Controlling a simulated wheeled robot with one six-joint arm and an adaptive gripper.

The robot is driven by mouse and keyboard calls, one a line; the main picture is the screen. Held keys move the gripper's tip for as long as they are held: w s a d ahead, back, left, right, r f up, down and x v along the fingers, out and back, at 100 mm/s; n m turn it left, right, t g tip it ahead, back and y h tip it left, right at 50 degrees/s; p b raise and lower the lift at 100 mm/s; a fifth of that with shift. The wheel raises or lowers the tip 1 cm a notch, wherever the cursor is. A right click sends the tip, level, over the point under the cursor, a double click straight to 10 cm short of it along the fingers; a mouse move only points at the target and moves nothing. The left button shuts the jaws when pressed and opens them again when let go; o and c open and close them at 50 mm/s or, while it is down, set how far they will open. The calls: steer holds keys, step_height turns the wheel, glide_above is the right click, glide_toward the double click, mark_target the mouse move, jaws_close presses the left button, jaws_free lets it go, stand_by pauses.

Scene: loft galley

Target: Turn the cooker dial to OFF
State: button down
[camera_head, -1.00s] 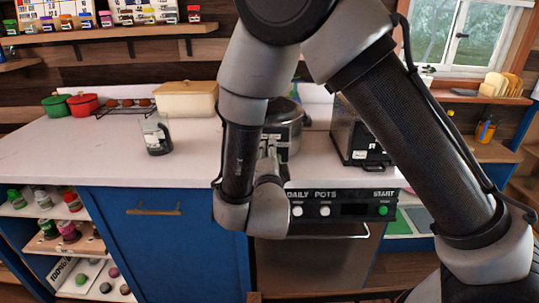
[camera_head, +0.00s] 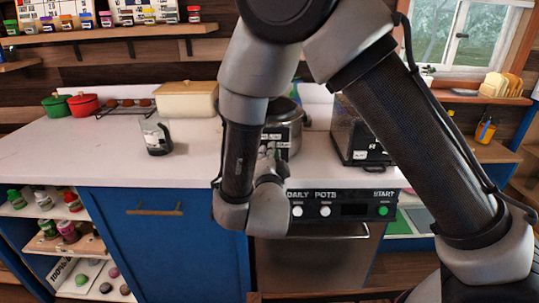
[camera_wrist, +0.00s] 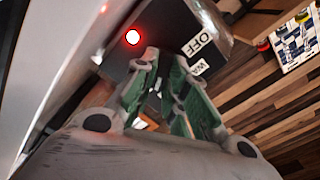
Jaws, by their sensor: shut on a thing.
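The cooker (camera_head: 288,112) is a round metal pot with a black front panel, standing on the white counter behind my arm. In the wrist view its black panel (camera_wrist: 187,19) shows a lit red light (camera_wrist: 133,37), a white OFF label (camera_wrist: 200,43) and a partly covered label beginning "WA". My gripper (camera_wrist: 163,62) has its green-and-grey fingers up against this panel, close to the labels. The fingers are shut on the cooker dial, which they hide, so its pointer cannot be read. In the head view my arm mostly covers the gripper (camera_head: 268,155).
A glass jug (camera_head: 157,137) stands to the left on the counter (camera_head: 75,150). A black appliance (camera_head: 355,135) stands close on the right. A cream box (camera_head: 186,98) and red and green pots (camera_head: 83,104) are at the back left. The left counter is mostly clear.

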steer(key=n, duration=0.7)
steer(key=shift+a, duration=0.1)
steer(key=n, duration=0.6)
steer(key=shift+a+n, duration=0.15)
steer(key=shift+n, duration=0.15)
steer(key=n, duration=0.7)
steer(key=shift+a, duration=0.15)
steer(key=n, duration=0.6)
steer(key=shift+f, duration=0.15)
steer(key=shift+n, duration=0.4)
steer(key=c, duration=1.4)
jaws_free()
steer(key=shift+c, duration=0.2)
steer(key=shift+s+a, duration=0.1)
